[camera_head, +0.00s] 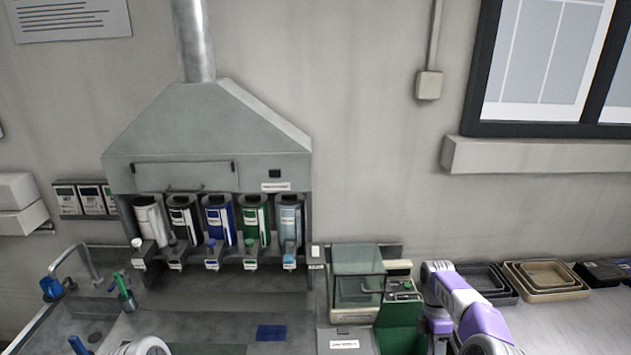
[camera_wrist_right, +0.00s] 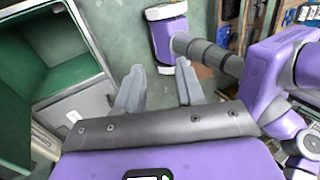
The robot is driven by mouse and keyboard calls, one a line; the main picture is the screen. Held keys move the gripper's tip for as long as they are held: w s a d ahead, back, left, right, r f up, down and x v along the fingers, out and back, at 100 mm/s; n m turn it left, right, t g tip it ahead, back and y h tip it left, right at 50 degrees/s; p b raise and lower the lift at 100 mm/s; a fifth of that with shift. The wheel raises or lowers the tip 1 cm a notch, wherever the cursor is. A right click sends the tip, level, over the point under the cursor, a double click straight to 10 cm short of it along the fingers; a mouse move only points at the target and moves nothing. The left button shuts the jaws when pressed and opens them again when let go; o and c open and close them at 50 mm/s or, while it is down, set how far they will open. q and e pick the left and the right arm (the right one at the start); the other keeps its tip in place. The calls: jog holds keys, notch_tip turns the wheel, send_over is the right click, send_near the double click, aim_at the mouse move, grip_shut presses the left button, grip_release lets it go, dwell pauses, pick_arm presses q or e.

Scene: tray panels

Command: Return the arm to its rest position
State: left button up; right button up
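My right arm (camera_head: 468,303), purple and white, rises at the lower right of the head view, in front of the counter. Its gripper is out of that view. In the right wrist view my right gripper (camera_wrist_right: 160,68) has its two grey fingers apart, with nothing between them. The fingers point toward the green floor and purple and grey parts of my own body. Only a white rounded piece of my left arm (camera_head: 146,346) shows at the bottom left of the head view. My left gripper is out of view.
A green-lined open cabinet (camera_wrist_right: 48,62) is left of the fingers in the wrist view. In the head view, a glass-lidded machine (camera_head: 358,277) stands beside my right arm. Nested trays (camera_head: 548,292) lie on the right counter. A dispenser hood (camera_head: 207,130) hangs at the back.

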jog(key=s+a+f+m+t+y+b, duration=0.1)
jog(key=s+a+f+m+b, duration=0.2)
jog(key=f, duration=0.6)
jog(key=s+a+f+m+t+y+b, duration=0.1)
jog(key=a+f+m+b, duration=0.1)
jog(key=a+f, duration=0.5)
jog(key=s+a+f+m+t+y+b, duration=0.1)
jog(key=a+f+m+b, duration=0.15)
jog(key=f, duration=0.75)
pick_arm(q)
notch_tip(320, 180, down, 14)
jog(key=w+b, duration=0.1)
jog(key=b, duration=0.5)
jog(key=shift+w+f, duration=0.25)
pick_arm(e)
jog(key=s+a+f+m+t, duration=0.1)
jog(key=s+a+f+m, duration=0.1)
jog(key=s+f+m, duration=0.1)
jog(key=s+a+f+m+t, duration=0.1)
jog(key=s+a+f+m, duration=0.2)
jog(key=s+m, duration=0.3)
jog(key=s+a+f+m+t+y, duration=0.1)
jog(key=s+a+f+m, duration=0.2)
jog(key=s, duration=0.5)
jog(key=shift+s+f+m, duration=0.25)
jog(key=shift+f+m, duration=0.3)
jog(key=shift+m, duration=0.1)
